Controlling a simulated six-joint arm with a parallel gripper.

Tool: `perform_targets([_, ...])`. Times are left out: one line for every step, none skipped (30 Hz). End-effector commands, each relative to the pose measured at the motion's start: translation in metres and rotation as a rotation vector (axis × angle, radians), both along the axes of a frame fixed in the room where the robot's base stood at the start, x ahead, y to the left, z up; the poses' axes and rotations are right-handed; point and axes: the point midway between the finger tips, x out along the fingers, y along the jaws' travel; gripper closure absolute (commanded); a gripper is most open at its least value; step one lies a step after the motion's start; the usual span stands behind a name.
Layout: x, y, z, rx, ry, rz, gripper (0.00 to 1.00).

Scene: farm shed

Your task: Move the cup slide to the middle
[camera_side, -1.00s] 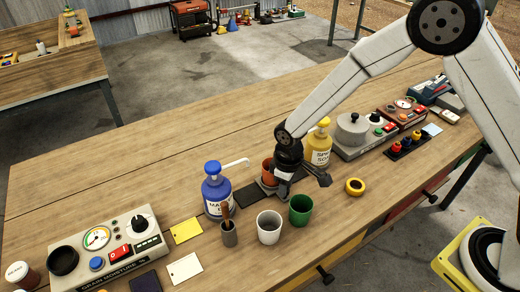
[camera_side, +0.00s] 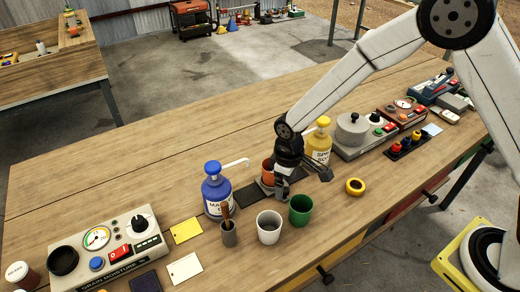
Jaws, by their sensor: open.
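An orange-brown cup (camera_side: 267,168) stands upright between the blue bottle and the yellow bottle, partly hidden by my gripper. A grey plate (camera_side: 264,188) shows under it, which looks like the slide. It sits at a dark flat strip (camera_side: 247,198) that runs left toward the blue bottle. My gripper (camera_side: 303,184) is open, pointing down just right of and in front of the cup. One finger is close to the grey plate and the other is farther right. Whether the near finger touches the slide I cannot tell.
A blue pump bottle (camera_side: 216,192) stands left of the strip, and a yellow bottle (camera_side: 319,146) close behind my gripper. The wood behind the strip is clear.

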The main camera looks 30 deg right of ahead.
Motion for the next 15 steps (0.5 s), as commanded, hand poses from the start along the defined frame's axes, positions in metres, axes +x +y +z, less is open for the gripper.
perform_targets([0.000,0.000,0.003,0.000,0.000,0.000,0.00])
perform_targets([0.000,0.000,0.005,0.000,0.000,0.000,0.00])
perform_targets([0.000,0.000,0.007,0.000,0.000,0.000,0.00])
perform_targets([0.000,0.000,0.009,0.000,-0.001,0.000,0.00])
perform_targets([0.000,0.000,0.011,0.000,-0.001,0.000,0.00])
perform_targets([0.000,0.000,0.013,0.000,-0.001,0.000,0.00])
perform_targets([0.000,0.000,0.015,0.000,-0.001,0.000,0.00])
perform_targets([0.000,0.000,0.016,0.000,-0.001,0.000,0.00])
perform_targets([0.000,0.000,0.018,0.000,0.000,0.000,0.00])
perform_targets([0.000,0.000,0.020,0.000,0.000,0.000,0.00])
perform_targets([0.000,0.000,0.022,0.000,-0.001,0.000,0.00])
perform_targets([0.000,0.000,0.024,0.000,-0.001,0.000,0.00])
perform_targets([0.000,0.000,0.026,0.001,-0.002,0.000,0.00])
perform_targets([0.000,0.000,0.027,0.000,-0.001,0.000,0.00])
perform_targets([0.000,0.000,0.030,0.000,-0.001,0.000,0.00])
